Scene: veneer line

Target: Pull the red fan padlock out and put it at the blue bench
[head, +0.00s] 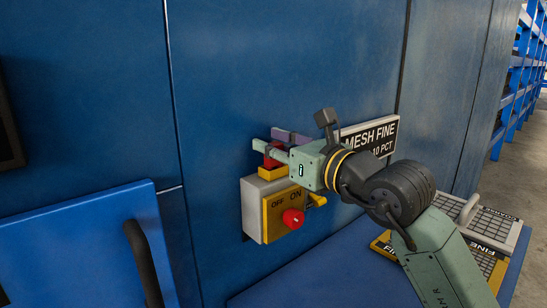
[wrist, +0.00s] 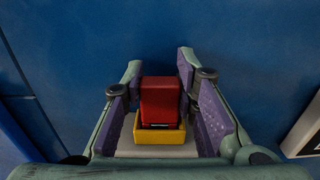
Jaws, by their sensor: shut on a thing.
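The red padlock (head: 271,161) sits at the top of a grey and yellow switch box (head: 252,208) on the blue wall. My gripper (head: 277,146) reaches it from the right and is shut on it. In the wrist view the red padlock (wrist: 160,100) is between the purple pads of my gripper (wrist: 163,105), just above a yellow holder (wrist: 158,138). Whether the padlock is still seated there is hard to tell. The blue bench (head: 325,275) lies below and right of the box.
A red knob (head: 293,218) and a yellow lever (head: 317,200) stick out of the box. A MESH FINE sign (head: 368,137) is on the wall behind my wrist. Mesh panels (head: 495,225) lie on the bench's right part; its front left is clear. A blue door with a handle (head: 143,262) is at left.

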